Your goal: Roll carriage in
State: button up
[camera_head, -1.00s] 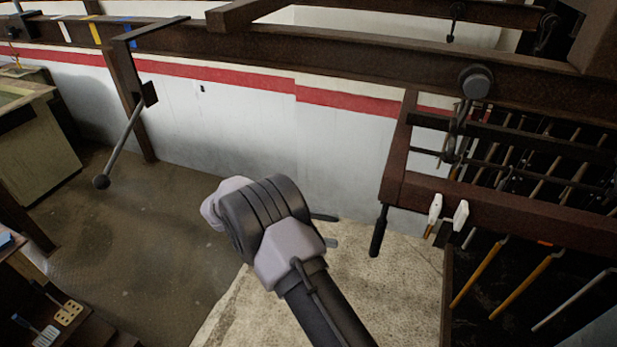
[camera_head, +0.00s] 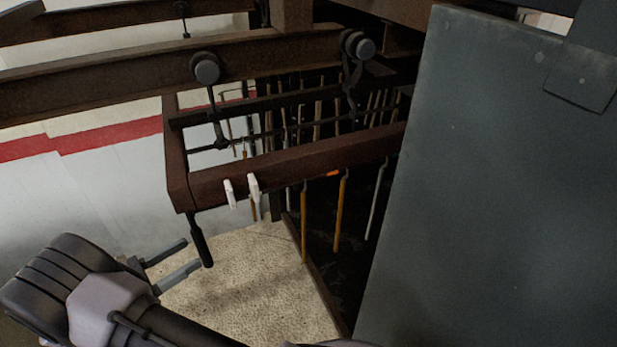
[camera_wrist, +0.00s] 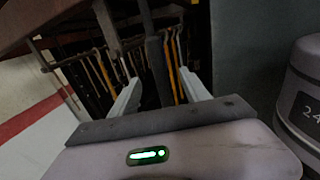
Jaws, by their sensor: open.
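The carriage (camera_head: 300,163) is a dark rusty frame hung by rollers (camera_head: 207,69) from an overhead rail (camera_head: 120,85). Several orange and pale rods hang inside and below it. A black handle (camera_head: 201,243) hangs from its near left corner. My gripper (camera_head: 188,255) is open at lower left, its fingertips close to the handle's lower end. In the wrist view the dark handle (camera_wrist: 157,65) shows upright between the two open fingers; I cannot tell whether either finger touches it. Two white tags (camera_head: 254,183) sit on the frame's front bar.
A large dark grey panel (camera_head: 480,190) fills the right side, close to the camera. A white wall with a red stripe (camera_head: 100,137) stands behind at left. The pale speckled floor (camera_head: 250,295) below the carriage is clear. A grey cylinder (camera_wrist: 305,85) shows at the wrist view's right edge.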

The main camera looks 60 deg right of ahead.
aim_at(201, 246)
jog(key=x, duration=0.2)
jog(key=shift+s+d, duration=0.1)
jog(key=shift+d, duration=0.2)
jog(key=shift+x, duration=1.15)
grip_shut()
dwell(0.5)
